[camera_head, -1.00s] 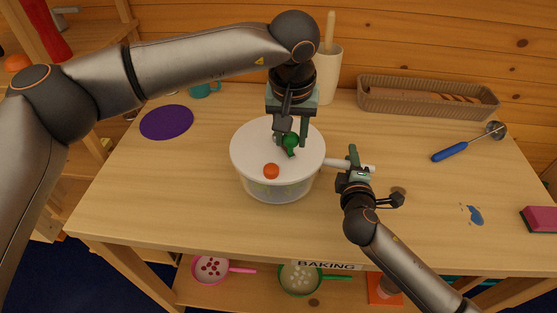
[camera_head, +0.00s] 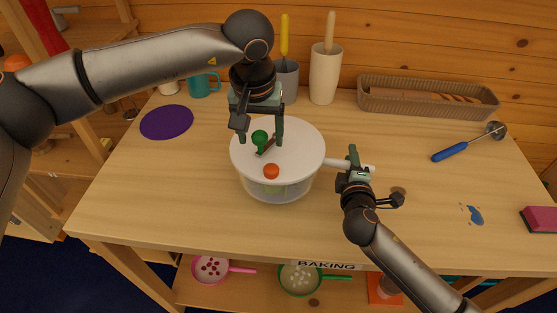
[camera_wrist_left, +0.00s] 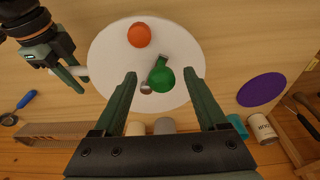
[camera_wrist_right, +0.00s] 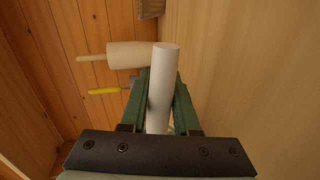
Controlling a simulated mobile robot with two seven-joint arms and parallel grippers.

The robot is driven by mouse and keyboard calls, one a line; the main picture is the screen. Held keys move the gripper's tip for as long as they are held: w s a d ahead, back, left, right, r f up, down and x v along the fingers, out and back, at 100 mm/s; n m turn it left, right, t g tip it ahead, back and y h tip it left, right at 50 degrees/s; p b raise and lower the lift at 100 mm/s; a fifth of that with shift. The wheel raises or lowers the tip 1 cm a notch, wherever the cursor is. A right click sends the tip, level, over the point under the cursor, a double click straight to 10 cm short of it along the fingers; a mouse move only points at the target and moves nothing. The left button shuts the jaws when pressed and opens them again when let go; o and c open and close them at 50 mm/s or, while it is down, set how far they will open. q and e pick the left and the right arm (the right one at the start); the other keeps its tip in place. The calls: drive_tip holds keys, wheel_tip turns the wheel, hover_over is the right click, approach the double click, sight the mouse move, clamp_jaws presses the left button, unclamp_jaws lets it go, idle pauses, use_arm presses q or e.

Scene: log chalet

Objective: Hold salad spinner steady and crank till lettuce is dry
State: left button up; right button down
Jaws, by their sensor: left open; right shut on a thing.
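The salad spinner (camera_head: 290,165) stands on the wooden table, with a white lid and a see-through bowl. On its lid are a green crank knob (camera_head: 260,137) on a short arm and an orange-red button (camera_head: 271,171). My left gripper (camera_head: 260,143) is open above the lid, with its fingers on either side of the green knob; in the left wrist view the knob (camera_wrist_left: 161,80) lies beyond the fingertips. My right gripper (camera_head: 355,168) is shut on the white side handle (camera_wrist_right: 160,85) at the spinner's right. The lettuce cannot be made out clearly.
Behind the spinner stand a teal mug (camera_head: 204,84), a grey cup (camera_head: 287,82) and a cream holder (camera_head: 325,75). A wicker basket (camera_head: 428,98), a blue-handled ladle (camera_head: 450,152), a purple mat (camera_head: 167,122) and a pink sponge (camera_head: 540,220) lie around. The front table is clear.

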use_arm(q)
wheel_tip(320, 180, up, 7)
drive_tip(key=s, duration=0.1)
drive_tip(key=shift+s, duration=0.2)
idle(0.4)
idle(0.4)
use_arm(e)
drive_tip(key=c, duration=0.6)
unclamp_jaws()
